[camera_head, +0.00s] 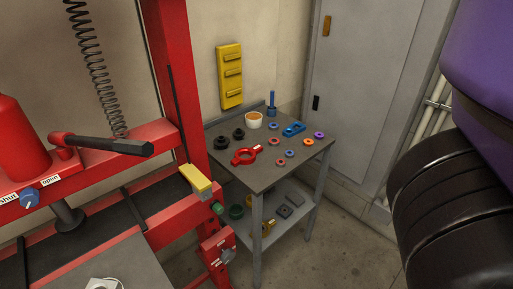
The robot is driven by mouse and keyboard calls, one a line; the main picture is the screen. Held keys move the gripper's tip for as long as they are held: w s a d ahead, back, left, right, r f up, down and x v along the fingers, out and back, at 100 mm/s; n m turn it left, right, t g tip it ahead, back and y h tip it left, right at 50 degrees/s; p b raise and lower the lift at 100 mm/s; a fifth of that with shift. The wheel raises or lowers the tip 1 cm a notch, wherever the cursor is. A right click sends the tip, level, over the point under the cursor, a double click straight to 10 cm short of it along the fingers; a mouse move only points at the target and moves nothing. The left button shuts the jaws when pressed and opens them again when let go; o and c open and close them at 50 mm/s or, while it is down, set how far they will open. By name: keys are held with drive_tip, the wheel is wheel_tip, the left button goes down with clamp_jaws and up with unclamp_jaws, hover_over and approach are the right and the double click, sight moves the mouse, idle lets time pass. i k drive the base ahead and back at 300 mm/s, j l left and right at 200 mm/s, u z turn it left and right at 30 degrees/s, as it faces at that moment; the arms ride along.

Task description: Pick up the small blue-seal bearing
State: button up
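Several small ring-shaped bearings lie on the top of a grey metal table (235,145). Two have blue faces: one blue-faced bearing (274,126) lies towards the back, and another blue-faced bearing (290,153) lies nearer the front edge. They are too small in this view to tell surely which is the small blue-seal one. Two red-faced bearings lie close by, one in the middle (274,141) and one at the front (281,163). An orange ring (308,142) and a purple ring (319,134) lie at the right. My gripper is not in view.
A red tool (244,156), black round parts (221,142), a cup (253,120) and a blue tool (294,129) share the tabletop. A red press frame (178,80) stands left. A black ribbed object (445,215) fills the right. Floor (345,240) between is clear.

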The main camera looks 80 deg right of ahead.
sight(290, 153)
drive_tip(key=z, duration=0.4)
drive_tip(key=l+z, duration=0.15)
drive_tip(key=z, duration=0.65)
drive_tip(key=l+z, duration=0.15)
drive_tip(key=z, duration=0.25)
drive_tip(key=j+u, duration=0.2)
drive_tip(key=u, duration=0.3)
drive_tip(key=k+j+u, duration=0.1)
drive_tip(key=j+u, duration=0.2)
drive_tip(key=u, duration=0.15)
drive_tip(key=j+u, duration=0.2)
drive_tip(key=u, duration=0.3)
drive_tip(key=z, duration=1.8)
drive_tip(key=l+u, duration=0.1)
drive_tip(key=k+l, duration=0.05)
